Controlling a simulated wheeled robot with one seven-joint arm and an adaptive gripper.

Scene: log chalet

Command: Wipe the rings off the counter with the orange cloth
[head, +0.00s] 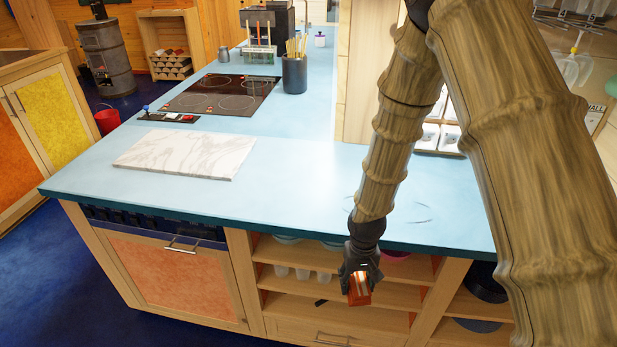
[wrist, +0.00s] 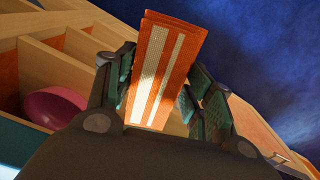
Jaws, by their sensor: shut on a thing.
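The orange cloth (wrist: 165,65), folded with pale stripes, is held between the fingers of my gripper (wrist: 165,95) in the wrist view. In the head view my gripper (head: 359,284) hangs in front of the counter's shelves, below the counter top, with the cloth (head: 359,290) at its tip. The blue counter (head: 290,205) has faint dark ring marks (head: 415,212) near its right front part, beside my arm. My arm hides part of the counter there. The cloth is apart from the counter top.
A white marble board (head: 186,154) lies on the counter at left. Behind it are a black hob (head: 222,93) and a dark utensil pot (head: 294,75). Open shelves (head: 300,262) below hold bowls and cups. A pink bowl (wrist: 55,106) shows in the wrist view. The front middle counter top is clear.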

